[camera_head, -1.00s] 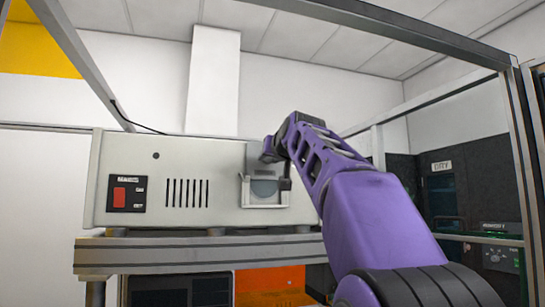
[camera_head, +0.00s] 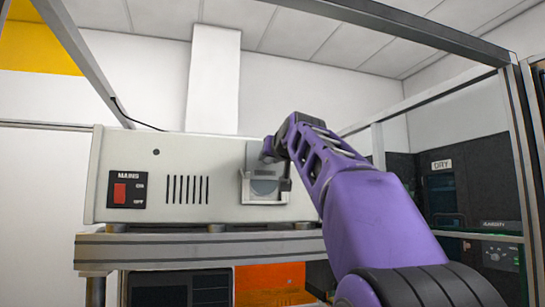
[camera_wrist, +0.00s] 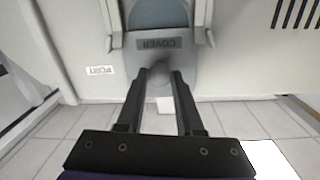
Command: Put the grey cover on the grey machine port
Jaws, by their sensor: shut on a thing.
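The grey machine (camera_head: 222,160) stands on a metal bench, with a red mains switch at its left. Its port (camera_head: 264,199) is a light frame at the right of the front face, also seen in the wrist view between two side rails (camera_wrist: 205,22). The grey cover (camera_wrist: 175,57) bears an upside-down COVER label there and lies between those rails. A blue-grey disc (camera_wrist: 157,13) shows beside the label; I cannot tell whether it belongs to cover or port. My gripper (camera_wrist: 160,76) is shut on the cover's narrow end, at the port's upper side. Full seating cannot be judged.
A PORT label (camera_wrist: 100,70) is on the machine face beside the port. Metal frame posts and beams (camera_head: 440,35) enclose the area. A dark DRY cabinet (camera_head: 440,190) stands at the right. An orange panel (camera_head: 270,283) is below the bench.

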